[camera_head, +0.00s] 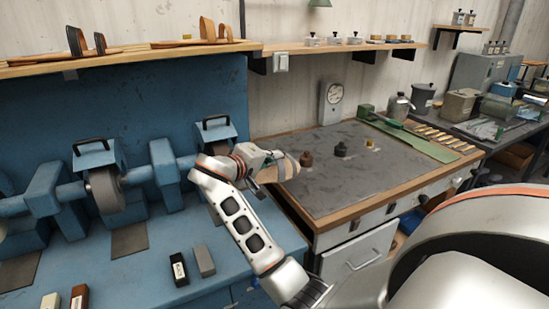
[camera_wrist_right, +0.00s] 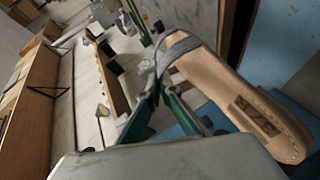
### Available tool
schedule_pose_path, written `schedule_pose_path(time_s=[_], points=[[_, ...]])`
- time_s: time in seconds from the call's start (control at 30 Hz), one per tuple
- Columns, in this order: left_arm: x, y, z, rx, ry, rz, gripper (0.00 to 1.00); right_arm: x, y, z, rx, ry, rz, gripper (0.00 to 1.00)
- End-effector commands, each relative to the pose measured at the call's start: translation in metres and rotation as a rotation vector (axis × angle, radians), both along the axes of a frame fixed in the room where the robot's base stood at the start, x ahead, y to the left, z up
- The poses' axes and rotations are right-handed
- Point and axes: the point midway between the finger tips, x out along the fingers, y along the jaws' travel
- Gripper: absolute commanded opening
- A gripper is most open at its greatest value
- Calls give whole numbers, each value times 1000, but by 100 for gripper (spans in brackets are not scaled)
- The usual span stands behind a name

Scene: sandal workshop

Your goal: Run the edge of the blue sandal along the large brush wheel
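My right gripper (camera_head: 268,160) is at the right end of the blue machine. In the right wrist view, its green fingers (camera_wrist_right: 168,100) are closed on a sandal (camera_wrist_right: 238,92) near its strap. The sandal has a tan sole and a grey-blue strap, and it is tilted. In the head view, the sandal (camera_head: 285,172) shows only in part behind the gripper. A grey wheel (camera_head: 104,190) sits under a hood on the machine. Another wheel (camera_head: 216,148) is partly hidden by my right arm. I cannot tell which is the large brush wheel. My left gripper is out of view.
The blue machine bench (camera_head: 150,265) carries several small blocks near its front. A grey-topped workbench (camera_head: 345,190) with a dark pot (camera_head: 306,158) and a green tool (camera_head: 410,138) stands to the right. A wooden shelf (camera_head: 130,55) with sandals runs above the machine.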

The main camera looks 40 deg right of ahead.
Motion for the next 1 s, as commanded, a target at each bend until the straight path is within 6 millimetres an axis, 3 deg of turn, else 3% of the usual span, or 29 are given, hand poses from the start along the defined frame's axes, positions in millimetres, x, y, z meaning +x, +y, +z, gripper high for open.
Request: schedule_pose_path(time_s=[1.0], points=[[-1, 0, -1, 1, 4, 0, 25, 3, 18, 3, 0, -23, -10, 0]])
